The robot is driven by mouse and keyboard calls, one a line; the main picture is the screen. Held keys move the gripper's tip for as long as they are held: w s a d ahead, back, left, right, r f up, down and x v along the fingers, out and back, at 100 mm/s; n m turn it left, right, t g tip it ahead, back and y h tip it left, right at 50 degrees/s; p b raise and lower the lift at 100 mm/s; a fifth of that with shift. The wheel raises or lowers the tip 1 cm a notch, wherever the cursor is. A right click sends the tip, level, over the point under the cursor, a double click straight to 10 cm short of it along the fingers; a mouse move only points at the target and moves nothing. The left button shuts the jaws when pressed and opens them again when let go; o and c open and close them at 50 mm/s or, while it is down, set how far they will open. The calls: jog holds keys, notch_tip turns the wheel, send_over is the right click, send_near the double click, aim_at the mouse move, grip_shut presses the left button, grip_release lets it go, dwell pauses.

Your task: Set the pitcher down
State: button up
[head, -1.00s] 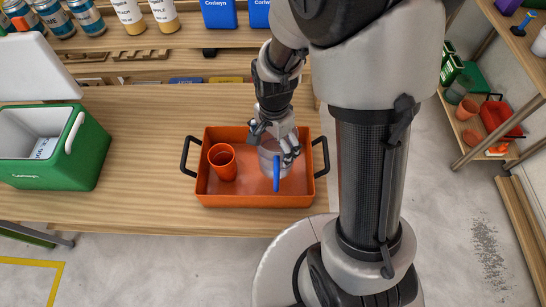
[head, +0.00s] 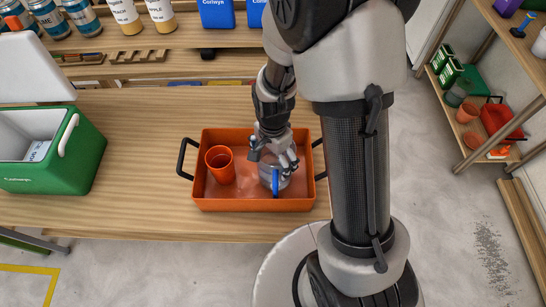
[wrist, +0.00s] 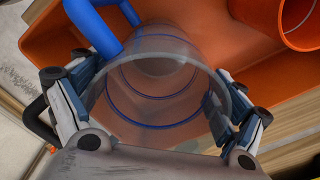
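The pitcher (head: 273,172) is clear with a blue handle (head: 276,183) and stands in or just above the right half of the orange tray (head: 250,205); I cannot tell if its base touches the tray floor. In the wrist view I look down into the pitcher (wrist: 150,95), with two blue rings on its wall and the blue handle (wrist: 95,28) at upper left. My gripper (head: 273,158) has its fingers on opposite sides of the pitcher's upper wall (wrist: 152,110), closed against it. The pitcher looks upright and partly hidden by the fingers.
An orange cup (head: 219,165) stands in the tray's left half, apart from the pitcher. The tray has black side handles (head: 185,158). A green cooler (head: 75,160) with an open white lid stands on the left. Bare wooden table (head: 140,150) lies between cooler and tray.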

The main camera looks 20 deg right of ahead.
jog(key=shift+o, duration=0.8)
jog(key=shift+r, duration=0.1)
jog(key=s+r+n+t+p, duration=0.1)
jog(key=s+r+n+p, duration=0.15)
jog(key=r, duration=0.95)
jog(key=s+r+n+t+p, duration=0.1)
jog(key=s+r+n+p, duration=0.2)
jog(key=r, duration=1)
jog(key=s+r+n+t+b, duration=0.1)
jog(key=s+r+n+t, duration=0.1)
jog(key=s+r+n, duration=0.3)
jog(key=s+n, duration=0.2)
jog(key=s, duration=0.2)
jog(key=shift+s+d+r+t, duration=0.15)
jog(key=shift+d+r+t, duration=0.15)
jog(key=shift+d+r, duration=0.1)
